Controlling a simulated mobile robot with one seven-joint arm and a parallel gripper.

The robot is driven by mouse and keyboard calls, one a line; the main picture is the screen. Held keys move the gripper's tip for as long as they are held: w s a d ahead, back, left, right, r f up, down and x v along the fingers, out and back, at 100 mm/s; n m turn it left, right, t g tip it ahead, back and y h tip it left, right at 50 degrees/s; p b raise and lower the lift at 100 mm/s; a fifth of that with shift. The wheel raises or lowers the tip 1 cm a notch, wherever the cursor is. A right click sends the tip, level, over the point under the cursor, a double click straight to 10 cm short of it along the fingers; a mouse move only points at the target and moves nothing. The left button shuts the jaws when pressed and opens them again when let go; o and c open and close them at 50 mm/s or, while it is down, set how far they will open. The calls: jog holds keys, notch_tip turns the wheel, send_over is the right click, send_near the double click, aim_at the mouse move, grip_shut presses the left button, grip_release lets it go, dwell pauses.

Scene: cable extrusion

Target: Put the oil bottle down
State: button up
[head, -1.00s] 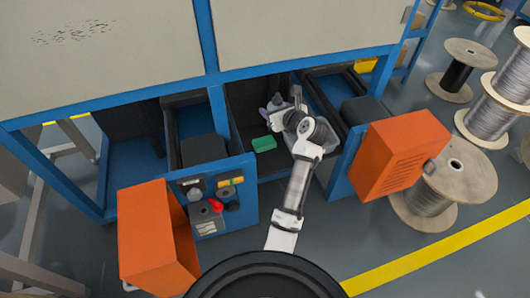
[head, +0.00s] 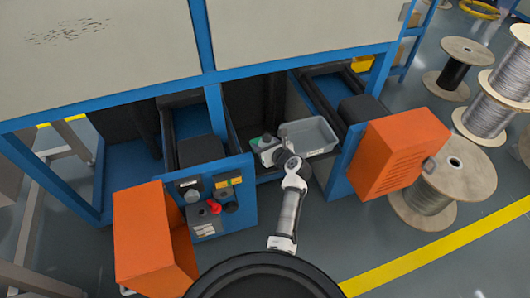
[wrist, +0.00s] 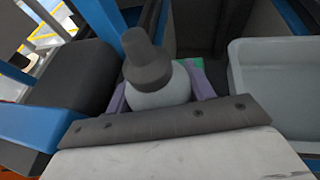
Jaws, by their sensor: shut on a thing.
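The oil bottle (wrist: 150,75) shows in the wrist view, with a dark grey cap and nozzle and a pale grey body. My gripper (wrist: 161,92) is shut on it, with a purple finger on each side of the body. In the head view my gripper (head: 266,148) is low at the front of the open bay under the machine, left of the grey bin. The bottle is hard to make out there, and its base is hidden in both views, so I cannot tell whether it touches a surface.
A grey bin (head: 318,136) lies just right of my gripper and also shows in the wrist view (wrist: 275,88). A green item (wrist: 197,62) is partly visible behind the bottle. Blue frames and orange boxes (head: 398,155) (head: 150,235) flank the bay.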

jog(key=shift+f+b, duration=0.35)
jog(key=shift+f, duration=1.7)
jog(key=shift+f, duration=0.15)
jog(key=o, duration=1.1)
jog(key=shift+f, duration=0.1)
jog(key=shift+c, duration=0.2)
jog(key=shift+r, duration=0.2)
jog(key=p+v, duration=0.1)
jog(key=v, duration=1.1)
